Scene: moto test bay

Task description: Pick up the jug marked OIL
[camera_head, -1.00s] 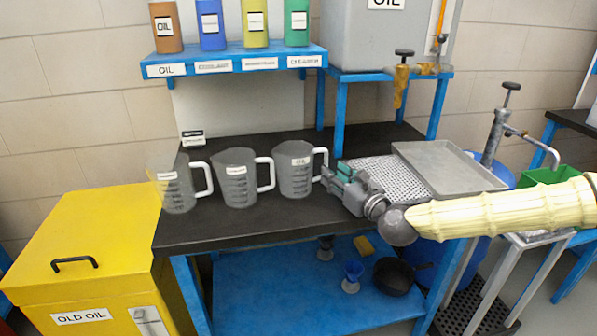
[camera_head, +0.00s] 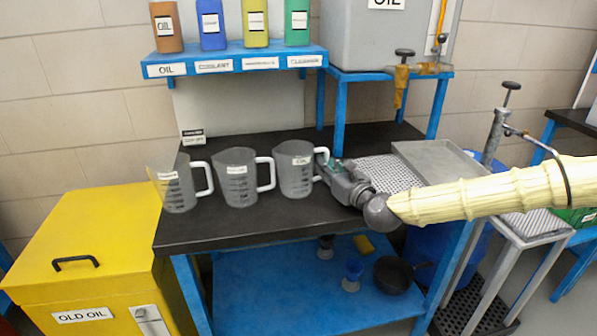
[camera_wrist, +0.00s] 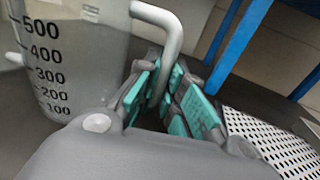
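The jug marked OIL (camera_head: 295,178) is a grey translucent measuring jug with a white handle, the rightmost of three on the black bench top. It stands upright. My gripper (camera_head: 326,168) is at its right side, at the handle. In the wrist view the jug (camera_wrist: 85,60) with its graduation marks is at the left. The handle (camera_wrist: 168,50) comes down between the green-padded fingers of my gripper (camera_wrist: 165,98). The fingers are spread, with a gap showing beside the handle. Whether either pad touches it is unclear.
Two similar jugs, the middle (camera_head: 238,180) and left (camera_head: 178,188) ones, stand to the left. A perforated plate (camera_head: 385,168) and a grey tray (camera_head: 438,160) lie to the right. A blue shelf (camera_head: 235,64) with containers is above. A yellow OLD OIL bin (camera_head: 100,240) stands at left.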

